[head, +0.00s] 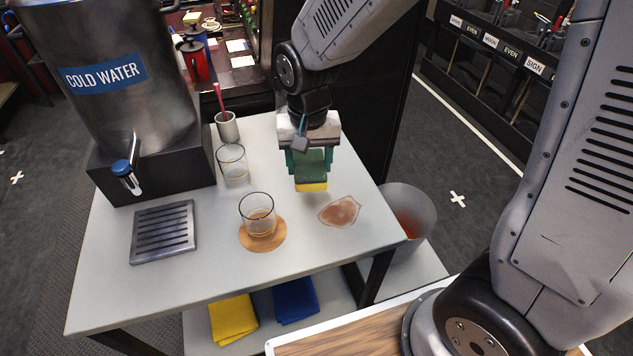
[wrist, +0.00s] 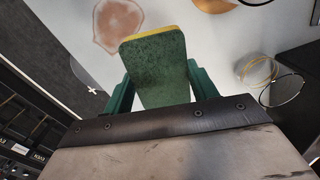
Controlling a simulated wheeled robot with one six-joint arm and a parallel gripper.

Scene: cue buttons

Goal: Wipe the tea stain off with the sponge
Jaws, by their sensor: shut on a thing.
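My gripper (head: 311,166) is shut on the sponge (head: 312,186), which is green with a yellow underside. It holds the sponge above the back right part of the white table, behind the stain. In the wrist view the sponge (wrist: 155,72) sits between the green fingers.
A glass with some brown liquid (head: 258,217) stands on a round wooden coaster (head: 274,240) left of the stain. An empty-looking glass (head: 232,163), a cup with a pink stirrer (head: 227,128), a drip tray (head: 163,232) and a cold water dispenser (head: 115,75) stand further left. A bin (head: 408,205) is at right.

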